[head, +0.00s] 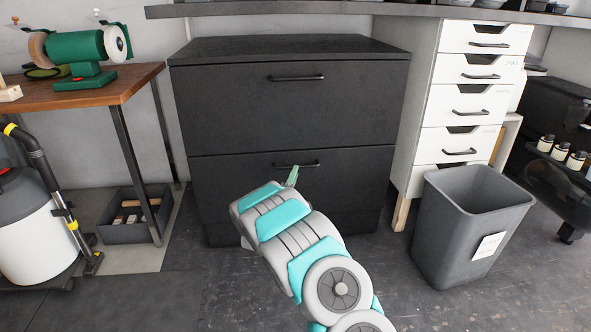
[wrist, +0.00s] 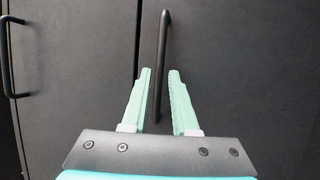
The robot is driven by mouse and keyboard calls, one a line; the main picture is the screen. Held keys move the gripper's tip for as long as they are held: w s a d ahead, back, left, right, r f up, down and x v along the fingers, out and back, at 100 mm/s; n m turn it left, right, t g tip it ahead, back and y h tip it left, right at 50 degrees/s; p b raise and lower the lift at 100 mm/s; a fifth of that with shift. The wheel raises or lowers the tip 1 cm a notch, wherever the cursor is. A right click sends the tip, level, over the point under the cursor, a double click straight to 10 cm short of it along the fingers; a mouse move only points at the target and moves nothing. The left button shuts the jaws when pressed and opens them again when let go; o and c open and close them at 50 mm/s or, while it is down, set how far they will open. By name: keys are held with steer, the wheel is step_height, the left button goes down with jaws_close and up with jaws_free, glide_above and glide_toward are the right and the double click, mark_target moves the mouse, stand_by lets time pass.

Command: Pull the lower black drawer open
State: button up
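The black cabinet (head: 290,100) has two drawers, and both look closed. The lower black drawer (head: 355,185) has a dark bar handle (head: 308,164). My gripper (head: 292,176) is at this handle, and my arm hides part of the drawer front. In the wrist view, the lower drawer's handle (wrist: 162,50) runs upright in the picture. Its end lies between the two green fingers of my gripper (wrist: 160,80). The fingers are apart, with a gap on both sides of the bar. The upper drawer's handle (wrist: 6,55) shows at the left edge of the wrist view.
A grey waste bin (head: 440,225) stands right of the cabinet, before a white drawer unit (head: 430,130). A wooden table (head: 110,92) with a green grinder (head: 80,50) stands at left. A vacuum (head: 35,230) is below left. The floor before the cabinet is otherwise clear.

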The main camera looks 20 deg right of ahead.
mark_target(289, 159)
steer(key=shift+x, duration=2.1)
steer(key=shift+c, duration=0.3)
jaws_close()
